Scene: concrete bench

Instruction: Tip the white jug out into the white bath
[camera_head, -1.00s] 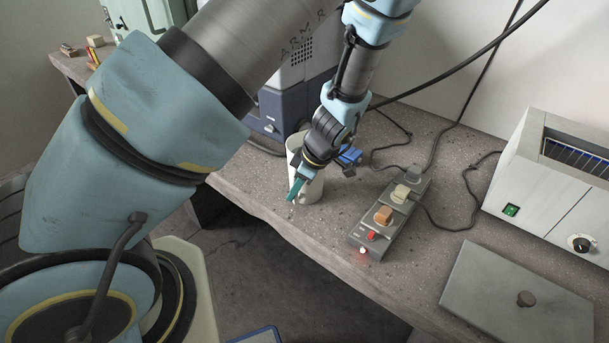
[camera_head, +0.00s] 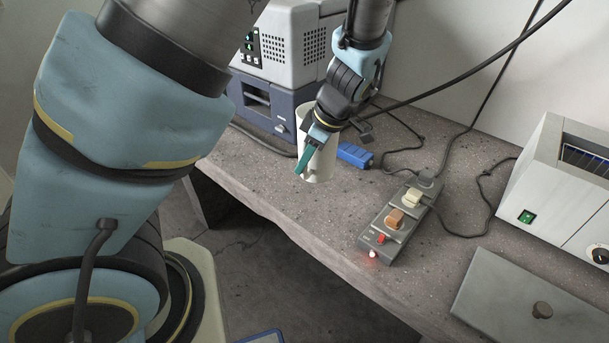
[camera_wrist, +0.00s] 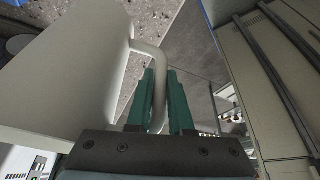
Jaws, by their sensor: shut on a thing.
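The white jug (camera_head: 322,166) is near the back middle of the bench in the head view, roughly upright, and appears raised a little above the bench top. My gripper (camera_head: 303,165) has its green fingers shut on the jug's handle. In the wrist view the jug (camera_wrist: 75,75) fills the left side, and its handle (camera_wrist: 159,75) passes between the green fingers (camera_wrist: 164,98). The jug's contents are hidden. The white bath (camera_head: 548,185) stands at the right of the bench, its top open with a dark, racked inside.
A grey power strip (camera_head: 398,222) with plugs and a red light lies between the jug and the bath. A grey lid (camera_head: 500,296) with a knob lies in front of the bath. A blue block (camera_head: 355,155) is beside the jug. A grey and blue machine (camera_head: 280,60) stands behind. Black cables cross the bench.

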